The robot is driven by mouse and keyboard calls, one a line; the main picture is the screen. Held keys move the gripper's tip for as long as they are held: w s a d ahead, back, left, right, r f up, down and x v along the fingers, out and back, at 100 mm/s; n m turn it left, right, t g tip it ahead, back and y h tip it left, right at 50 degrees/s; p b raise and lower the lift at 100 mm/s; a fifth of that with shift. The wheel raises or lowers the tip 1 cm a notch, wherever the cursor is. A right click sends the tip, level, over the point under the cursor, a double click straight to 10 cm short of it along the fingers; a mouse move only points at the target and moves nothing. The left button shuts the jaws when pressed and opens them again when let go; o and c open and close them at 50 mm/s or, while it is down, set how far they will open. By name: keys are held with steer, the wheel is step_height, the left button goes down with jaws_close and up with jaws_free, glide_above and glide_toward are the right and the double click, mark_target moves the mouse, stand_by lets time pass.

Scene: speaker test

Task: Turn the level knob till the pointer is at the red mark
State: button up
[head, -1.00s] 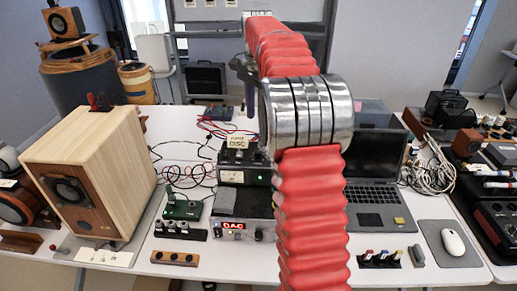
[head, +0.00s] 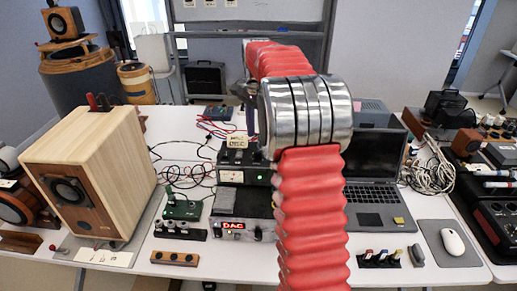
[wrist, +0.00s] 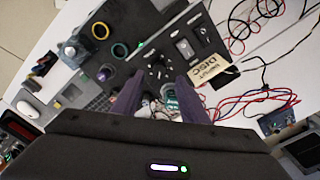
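My gripper (wrist: 160,78) is open, its two dark purple fingers apart with nothing clearly held between them. Just beyond the fingertips in the wrist view is the dark top of a black unit (wrist: 168,38) with small knobs, dark switches and a tag (wrist: 213,69) reading "INPUT DISC". A small dark knob (wrist: 157,69) shows between and just past the tips; I cannot tell whether it is the level knob. No pointer or red mark can be made out.
A wooden speaker (head: 100,150) stands at the left of the white table. An open laptop (head: 372,195) is right of my arm, with a mouse (head: 453,242) beyond. A unit with a red "DAC" display (head: 233,226) sits in front. Red cables (wrist: 245,105) lie beside the black unit.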

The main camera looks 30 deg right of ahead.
mark_target(257, 152)
step_height(257, 152, down, 7)
stand_by(0.3)
jaws_close()
stand_by(0.5)
